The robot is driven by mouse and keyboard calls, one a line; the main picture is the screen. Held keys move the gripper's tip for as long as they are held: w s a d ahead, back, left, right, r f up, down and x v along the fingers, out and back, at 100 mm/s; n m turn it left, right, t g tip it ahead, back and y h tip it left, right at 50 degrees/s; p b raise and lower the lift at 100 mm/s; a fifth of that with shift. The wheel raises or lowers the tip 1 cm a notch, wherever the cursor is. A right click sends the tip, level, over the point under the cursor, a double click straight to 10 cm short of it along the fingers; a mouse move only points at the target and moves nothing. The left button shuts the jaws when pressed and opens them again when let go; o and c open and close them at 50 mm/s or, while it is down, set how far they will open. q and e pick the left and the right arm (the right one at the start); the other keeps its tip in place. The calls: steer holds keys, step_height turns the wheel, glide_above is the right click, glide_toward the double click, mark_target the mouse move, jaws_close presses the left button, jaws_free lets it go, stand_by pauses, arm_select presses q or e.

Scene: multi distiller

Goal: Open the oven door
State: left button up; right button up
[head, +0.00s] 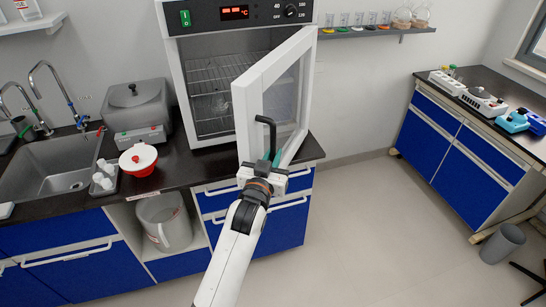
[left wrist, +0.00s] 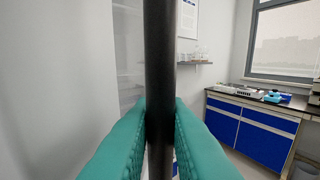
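The white oven (head: 190,75) stands on the dark counter. Its white-framed glass door (head: 247,130) is swung partly open toward me, and wire racks (head: 215,75) show inside. My left gripper (head: 272,158) is at the black handle (head: 266,122) on the door's free edge. In the left wrist view the dark upright handle bar (left wrist: 160,70) stands between the green finger pads (left wrist: 160,125), which touch it from both sides. The left gripper is shut on the handle. My right gripper is in neither view.
A grey bath with a lid (head: 137,103), a red-and-white pot (head: 138,160) and a sink (head: 45,165) are left of the oven. Blue cabinets (head: 470,140) stand at the right wall. The floor (head: 360,220) between is clear.

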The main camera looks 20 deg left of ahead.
arm_select(q)
steer(key=o, duration=0.4)
steer(key=shift+w, duration=0.15)
steer(key=shift+s+f, duration=0.1)
steer(key=shift+s, duration=0.35)
steer(key=shift+s+b, duration=1.45)
steer(key=shift+s, duration=4.15)
steer(key=shift+c, duration=0.4)
